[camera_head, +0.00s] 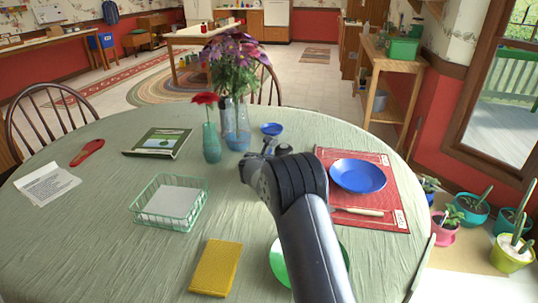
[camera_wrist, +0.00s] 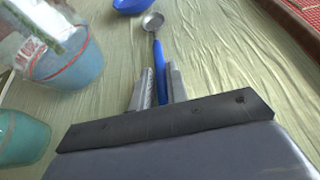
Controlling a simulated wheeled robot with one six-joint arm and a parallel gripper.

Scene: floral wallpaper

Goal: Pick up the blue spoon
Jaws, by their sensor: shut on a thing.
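The blue spoon (camera_wrist: 158,58) shows in the wrist view, with a blue handle and a round metallic bowl that points away from me. My gripper (camera_wrist: 160,82) is shut on its handle, one grey finger on each side. I cannot tell whether the spoon touches the tablecloth. In the head view my gripper (camera_head: 268,147) is low over the table, just in front of a small blue bowl (camera_head: 271,129); the spoon is not clearly visible there. The small blue bowl also shows at the top of the wrist view (camera_wrist: 131,5).
A blue vase (camera_head: 237,139) and a teal vase (camera_head: 211,150) with flowers stand close to the left of my gripper. A blue plate (camera_head: 358,176) on a red placemat (camera_head: 392,215) lies right. A green wire basket (camera_head: 170,222) and a yellow cloth (camera_head: 216,267) lie left.

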